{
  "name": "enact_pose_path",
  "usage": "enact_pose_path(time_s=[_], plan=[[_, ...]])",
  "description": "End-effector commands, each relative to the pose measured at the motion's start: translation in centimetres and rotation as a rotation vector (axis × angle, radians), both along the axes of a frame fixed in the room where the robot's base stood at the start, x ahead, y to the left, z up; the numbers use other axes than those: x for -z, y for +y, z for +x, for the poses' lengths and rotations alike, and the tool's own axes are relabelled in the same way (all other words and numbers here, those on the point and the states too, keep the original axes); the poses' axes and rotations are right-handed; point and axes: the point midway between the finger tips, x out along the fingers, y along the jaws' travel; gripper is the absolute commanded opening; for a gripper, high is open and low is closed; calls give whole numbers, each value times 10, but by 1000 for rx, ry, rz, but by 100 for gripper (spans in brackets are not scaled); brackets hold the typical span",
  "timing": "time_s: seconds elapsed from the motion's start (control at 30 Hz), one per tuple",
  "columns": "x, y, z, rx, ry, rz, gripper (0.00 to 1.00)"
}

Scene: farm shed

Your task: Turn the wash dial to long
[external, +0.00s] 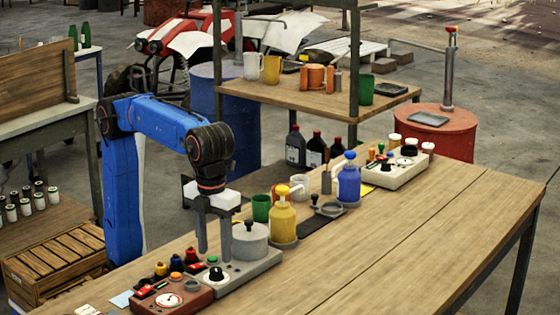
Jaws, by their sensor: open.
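A grey control box (240,276) stands on the near part of the wooden bench, with a black dial (215,274) on its top face. A second light-coloured control box (396,172) with a black dial (409,151) stands farther back on the bench. I cannot read any labels, so I cannot tell from the picture which one is the wash dial or where its pointer stands. My gripper (214,256) points straight down above the near black dial. Its two fingers are apart and empty; whether they reach down beside the dial is hard to tell.
A red-brown box (172,301) with a gauge and buttons sits left of the grey box. A round grey pot (250,242) and a yellow pump bottle (283,220) stand close on the right. A blue pump bottle (348,182) is farther back. The bench's right side (430,225) is clear.

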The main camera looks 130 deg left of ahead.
Motion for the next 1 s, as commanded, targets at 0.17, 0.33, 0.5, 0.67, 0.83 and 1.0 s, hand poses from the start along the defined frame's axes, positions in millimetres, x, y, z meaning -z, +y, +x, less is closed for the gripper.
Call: enact_pose_path(time_s=[0.17,0.33,0.5,0.67,0.83,1.0], plan=[[28,0,-1,0,1,0,46],[45,0,0,0,0,0,46],[52,0,0,0,0,0,46],[52,0,0,0,-1,0,46],[52,0,0,0,-1,0,27],[52,0,0,0,-1,0,5]])
